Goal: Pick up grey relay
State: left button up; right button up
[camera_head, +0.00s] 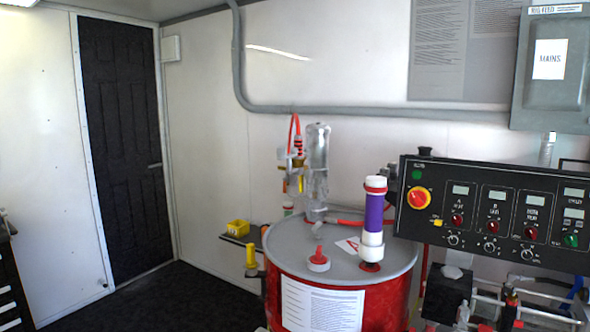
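I cannot make out a grey relay anywhere in the head view. Neither of my grippers is in view.
A red drum (388,302) with a grey lid stands at centre, carrying a purple-and-white tube (374,216). A black control panel (497,211) is at right, below a grey mains box (555,66). A small yellow bin (238,228) sits left of the drum. The dark floor (150,296) at left is clear.

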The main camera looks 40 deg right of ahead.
aim_at(385, 171)
jog(key=i+j+z, duration=0.2)
jog(key=i, duration=0.3)
jog(key=i+j+z, duration=0.1)
jog(key=i+z, duration=0.15)
jog(key=i, duration=0.25)
jog(key=i+j+z, duration=0.2)
jog(key=i, duration=0.25)
